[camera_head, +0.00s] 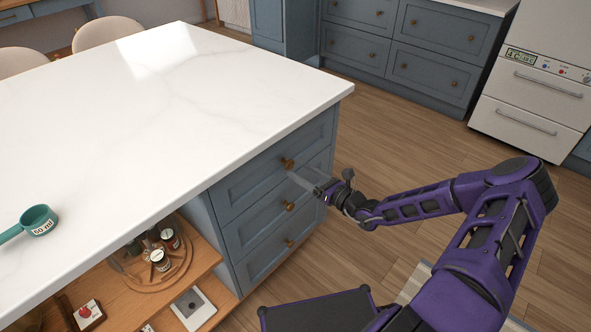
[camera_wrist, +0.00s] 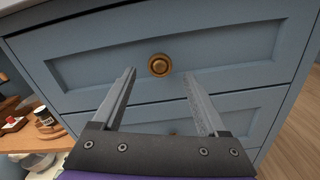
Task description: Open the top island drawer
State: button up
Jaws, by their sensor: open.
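The island's top drawer (camera_head: 262,172) is a blue framed panel under the white worktop, and it looks shut. Its round brass knob (camera_head: 287,163) is in the middle of the front. In the wrist view the knob (camera_wrist: 159,65) sits just beyond my fingertips and between their lines. My gripper (camera_head: 304,183) is open and empty in front of the drawer, pointing at it. In the wrist view both fingers of my gripper (camera_wrist: 158,80) are spread apart, one on each side of the knob, and do not visibly touch it.
Two more drawers with knobs (camera_head: 290,206) lie below. The white worktop (camera_head: 150,120) overhangs the drawers. A teal measuring cup (camera_head: 40,220) lies on it. Open shelves with jars (camera_head: 158,259) are left of the drawers. Wooden floor (camera_head: 400,140) is clear towards the back cabinets.

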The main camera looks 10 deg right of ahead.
aim_at(292, 166)
jog(key=shift+x, duration=1.7)
grip_shut()
